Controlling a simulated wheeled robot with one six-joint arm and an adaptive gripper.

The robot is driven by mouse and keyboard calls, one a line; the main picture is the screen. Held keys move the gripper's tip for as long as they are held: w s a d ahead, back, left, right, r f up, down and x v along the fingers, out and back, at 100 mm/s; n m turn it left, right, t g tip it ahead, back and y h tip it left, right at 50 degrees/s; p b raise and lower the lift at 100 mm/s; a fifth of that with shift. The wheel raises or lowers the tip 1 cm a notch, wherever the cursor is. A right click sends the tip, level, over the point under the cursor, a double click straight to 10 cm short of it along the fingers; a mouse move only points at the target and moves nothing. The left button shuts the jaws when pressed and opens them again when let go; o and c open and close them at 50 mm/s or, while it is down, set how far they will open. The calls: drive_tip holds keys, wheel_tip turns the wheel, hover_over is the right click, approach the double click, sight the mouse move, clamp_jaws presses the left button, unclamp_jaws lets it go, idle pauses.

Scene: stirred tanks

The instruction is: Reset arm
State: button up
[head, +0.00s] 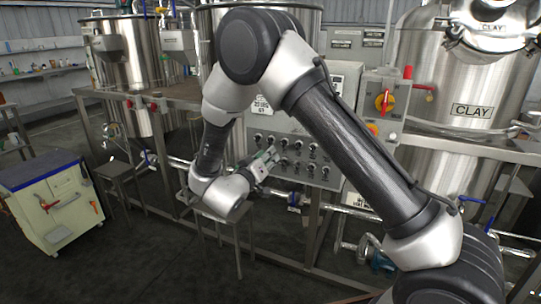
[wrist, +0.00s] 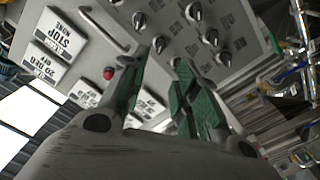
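My arm reaches across the middle of the head view, bent at the elbow, with my gripper (head: 266,160) low in front of a grey control panel (head: 318,171). In the wrist view my gripper (wrist: 160,57) shows two green-padded fingers with a clear gap between them and nothing held. The panel (wrist: 178,55) with several black knobs lies beyond the fingertips. The fingers overlap the panel in the picture; I cannot tell whether they touch it. My forearm hides part of the panel in the head view.
A steel tank labelled CLAY (head: 472,112) stands at right, another tank (head: 130,50) at back left. A red switch (head: 384,101) sits on a box right of the panel. A cream tool cabinet (head: 58,212) stands at left, a small metal stool (head: 226,214) below my gripper.

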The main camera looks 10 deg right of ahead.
drive_tip(key=a+f+n+g+y, duration=0.2)
drive_tip(key=a+f+g+y, duration=0.1)
drive_tip(key=a+f+y, duration=0.7)
drive_tip(key=s+a+n+g+y, duration=0.1)
drive_tip(key=s+a+g+y, duration=0.15)
drive_tip(key=s+g, duration=0.3)
drive_tip(key=s+d+r+m+g+h, duration=0.1)
drive_tip(key=s+d+r, duration=1.1)
drive_tip(key=s+d, duration=0.3)
drive_tip(key=s+d+r+m+h, duration=0.1)
drive_tip(key=s+d+r, duration=1.2)
drive_tip(key=d, duration=0.6)
drive_tip(key=shift+s+d+g, duration=0.2)
drive_tip(key=shift+s+g, duration=0.15)
drive_tip(key=shift+s, duration=0.5)
